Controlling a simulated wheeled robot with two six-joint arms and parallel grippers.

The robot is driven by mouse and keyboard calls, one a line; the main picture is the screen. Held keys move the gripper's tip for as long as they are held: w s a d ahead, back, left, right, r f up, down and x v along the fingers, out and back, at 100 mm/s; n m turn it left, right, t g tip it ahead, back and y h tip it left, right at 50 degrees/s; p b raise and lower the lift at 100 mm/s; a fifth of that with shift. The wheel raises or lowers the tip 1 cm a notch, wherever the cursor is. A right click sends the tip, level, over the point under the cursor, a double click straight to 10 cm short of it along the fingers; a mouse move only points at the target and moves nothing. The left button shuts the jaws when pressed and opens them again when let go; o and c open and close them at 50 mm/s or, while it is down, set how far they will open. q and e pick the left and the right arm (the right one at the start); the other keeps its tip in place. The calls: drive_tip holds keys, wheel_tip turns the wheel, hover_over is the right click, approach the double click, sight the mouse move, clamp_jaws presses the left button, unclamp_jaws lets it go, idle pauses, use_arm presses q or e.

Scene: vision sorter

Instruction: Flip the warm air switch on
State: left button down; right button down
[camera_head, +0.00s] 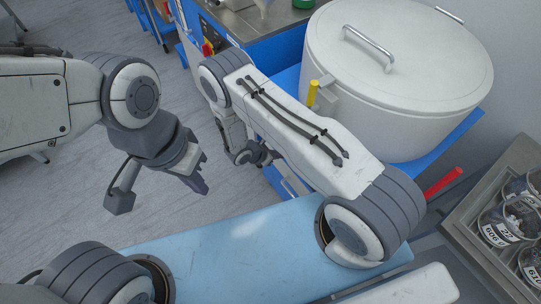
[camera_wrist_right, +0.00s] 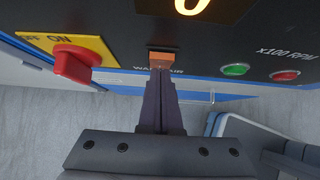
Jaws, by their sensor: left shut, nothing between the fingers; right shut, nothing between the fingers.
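The warm air switch (camera_wrist_right: 161,61) is a small orange rocker on a black panel in the right wrist view. Its label is partly covered by my fingers. My right gripper (camera_wrist_right: 161,76) is shut and empty, with its fingertips at the lower edge of the switch; I cannot tell whether they touch. In the head view the right gripper (camera_head: 268,156) is small, low beside the blue machine's front, and the switch is hidden. My left gripper (camera_head: 200,182) is shut and empty, hanging over the floor at the left, away from the machine.
A red knob on a yellow OFF/ON plate (camera_wrist_right: 75,62) is left of the switch. A green button (camera_wrist_right: 235,70) and a red button (camera_wrist_right: 284,75) are to its right. A large white lidded drum (camera_head: 395,75) stands behind my right arm. Open floor (camera_head: 60,215) lies left.

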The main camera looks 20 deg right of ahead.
drive_tip(key=shift+d+r+p, duration=0.15)
drive_tip(key=shift+r+p, duration=0.45)
drive_tip(key=shift+r, duration=0.35)
drive_tip(key=a+f+v, duration=0.1)
drive_tip(key=v, duration=1.2)
drive_tip(key=shift+s+a+f+b, duration=0.25)
drive_tip(key=shift+a+b, duration=0.1)
drive_tip(key=shift+b, duration=0.05)
wheel_tip(320, 180, up, 11)
drive_tip(key=s+a+m+y, duration=0.1)
drive_tip(key=a+m, duration=0.1)
drive_tip(key=m, duration=0.2)
drive_tip(key=s+a+r+m+g+y, duration=0.1)
drive_tip(key=s+r+m+y, duration=0.3)
drive_tip(key=s+r, duration=0.5)
drive_tip(key=s+a+r+m+g+y+p, duration=0.1)
drive_tip(key=s+r+m+y, duration=0.3)
drive_tip(key=s+r, duration=0.6)
drive_tip(key=shift+a+r+m+g, duration=0.35)
drive_tip(key=shift+r+m, duration=0.35)
drive_tip(key=shift+m, duration=0.4)
